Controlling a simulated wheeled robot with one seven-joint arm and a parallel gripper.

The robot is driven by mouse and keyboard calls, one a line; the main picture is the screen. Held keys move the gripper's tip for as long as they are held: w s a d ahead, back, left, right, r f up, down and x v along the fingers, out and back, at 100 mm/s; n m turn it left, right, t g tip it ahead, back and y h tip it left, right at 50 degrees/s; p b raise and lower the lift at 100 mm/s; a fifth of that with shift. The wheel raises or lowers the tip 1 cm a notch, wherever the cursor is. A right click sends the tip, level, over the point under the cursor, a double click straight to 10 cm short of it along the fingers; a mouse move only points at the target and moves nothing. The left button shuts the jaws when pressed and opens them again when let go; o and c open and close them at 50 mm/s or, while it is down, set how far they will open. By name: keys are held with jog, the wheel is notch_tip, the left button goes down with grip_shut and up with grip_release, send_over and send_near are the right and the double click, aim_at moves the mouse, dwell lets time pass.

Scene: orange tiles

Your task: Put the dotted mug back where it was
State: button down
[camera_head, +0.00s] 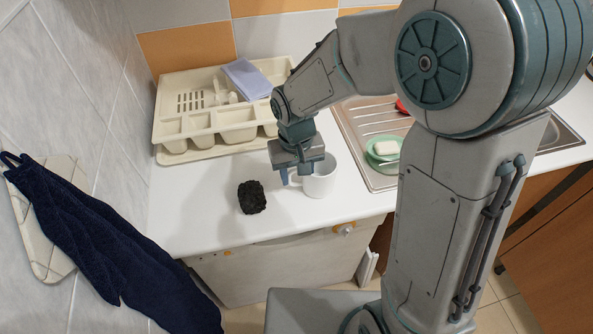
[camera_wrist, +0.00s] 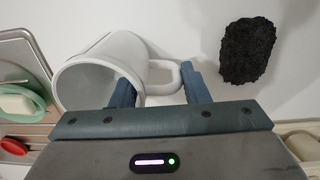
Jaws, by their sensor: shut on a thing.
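A plain-looking white mug (camera_head: 321,181) is at the counter's front, under my gripper (camera_head: 296,172). No dots show on it. In the wrist view, the mug (camera_wrist: 92,62) has its open mouth toward the camera and its handle toward the right. My gripper (camera_wrist: 157,76) is shut on the mug at the handle side. One finger overlaps the mug's mouth by the rim, and the other is just beyond the handle. I cannot tell whether the mug's base touches the counter.
A black rough lump (camera_head: 252,197) lies left of the mug, and also shows in the wrist view (camera_wrist: 248,50). The sink (camera_head: 362,128) with a green soap dish (camera_head: 376,160) is right. Bare counter (camera_head: 185,205) lies left.

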jog(key=shift+f, duration=0.2)
jog(key=c, duration=0.8)
grip_release()
jog(key=shift+r, duration=0.1)
jog(key=shift+r, duration=0.1)
notch_tip(320, 180, up, 12)
jog(key=shift+r, duration=0.1)
jog(key=s+d+m+t, duration=0.1)
jog(key=s+d, duration=0.2)
jog(key=d, duration=0.2)
jog(key=s+d+m+t, duration=0.1)
jog(key=s+d, duration=0.3)
jog(key=d, duration=0.2)
jog(key=s+d+m+t, duration=0.1)
jog(key=s+d, duration=0.3)
jog(key=d, duration=0.2)
jog(key=shift+s, duration=0.1)
